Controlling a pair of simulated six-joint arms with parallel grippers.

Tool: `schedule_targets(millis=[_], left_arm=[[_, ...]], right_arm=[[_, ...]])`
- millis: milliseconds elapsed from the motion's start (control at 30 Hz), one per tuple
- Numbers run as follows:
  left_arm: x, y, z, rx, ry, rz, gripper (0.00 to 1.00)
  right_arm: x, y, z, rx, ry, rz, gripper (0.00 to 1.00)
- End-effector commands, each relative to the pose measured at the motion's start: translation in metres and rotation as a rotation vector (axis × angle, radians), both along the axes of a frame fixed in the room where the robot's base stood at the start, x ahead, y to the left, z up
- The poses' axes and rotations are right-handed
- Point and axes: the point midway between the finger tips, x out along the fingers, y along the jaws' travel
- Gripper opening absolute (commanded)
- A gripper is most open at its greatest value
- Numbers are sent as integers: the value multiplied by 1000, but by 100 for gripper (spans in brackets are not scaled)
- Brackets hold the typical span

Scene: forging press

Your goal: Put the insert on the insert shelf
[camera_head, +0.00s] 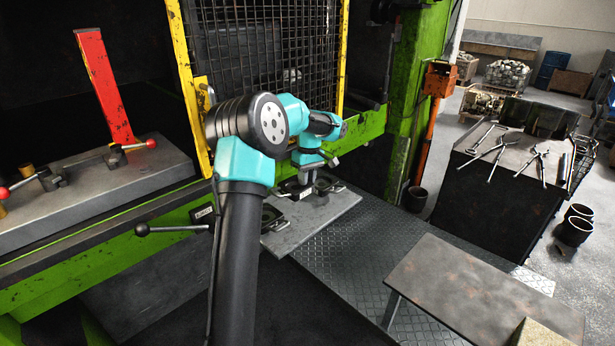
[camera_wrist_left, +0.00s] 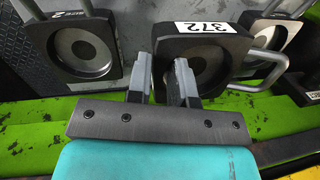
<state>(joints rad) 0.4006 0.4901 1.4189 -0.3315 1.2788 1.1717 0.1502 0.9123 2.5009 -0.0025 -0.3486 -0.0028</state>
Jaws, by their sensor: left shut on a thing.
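My left gripper (camera_head: 309,172) is low over the grey shelf plate (camera_head: 318,217) in front of the press. In the left wrist view its fingers (camera_wrist_left: 167,72) are shut on the near edge of a dark square insert (camera_wrist_left: 206,58) with a round recess, a metal handle and a white label 372. A second dark insert (camera_wrist_left: 80,45) is to its left and a third (camera_wrist_left: 273,42) to its right. In the head view dark inserts (camera_head: 270,216) show on the plate, partly hidden by my arm. I cannot tell whether the held insert touches the plate. My right gripper is not in view.
A green post (camera_head: 408,100) stands right of the plate. A dark bench with tongs (camera_head: 512,165) is farther right.

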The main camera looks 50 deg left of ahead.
Motion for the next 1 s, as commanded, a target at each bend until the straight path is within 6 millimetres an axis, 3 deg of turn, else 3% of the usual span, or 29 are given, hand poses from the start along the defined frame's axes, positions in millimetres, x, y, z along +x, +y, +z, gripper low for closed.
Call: schedule_targets(millis=[267,700,1000], left_arm=[[0,0,-1,2,-1,0,0],[0,3,-47,2,-1,0,0],[0,4,-48,2,-1,0,0]], right_arm=[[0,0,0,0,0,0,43],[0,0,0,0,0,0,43],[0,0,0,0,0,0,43]])
